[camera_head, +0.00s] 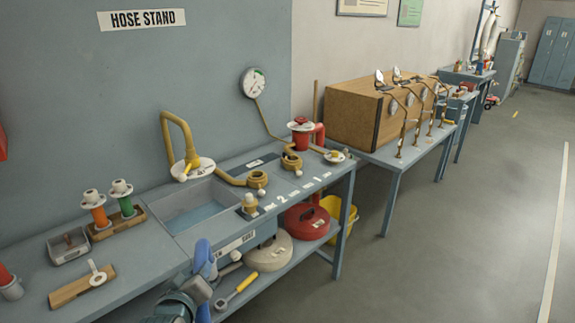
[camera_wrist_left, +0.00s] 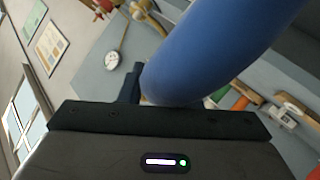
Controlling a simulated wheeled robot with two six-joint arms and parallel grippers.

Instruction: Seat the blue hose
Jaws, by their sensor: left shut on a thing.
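The blue hose (camera_head: 202,256) is in my left gripper (camera_head: 204,283), which is shut on it in front of the bench. The piece stands roughly upright in the head view, with a blue part below the gripper too. In the wrist view the blue hose (camera_wrist_left: 205,50) fills the upper middle, close to the camera. Brass fittings (camera_head: 257,180) stand on the bench, beyond and to the right of the gripper, apart from the hose. A red piece (camera_head: 303,138) stands at the back of the bench. My right gripper is not in view.
A sink (camera_head: 193,222) is set in the bench beside a tall brass spout (camera_head: 180,125). Orange (camera_head: 99,216) and green (camera_head: 126,206) pieces stand in a wooden rack at left. The floor at right is clear.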

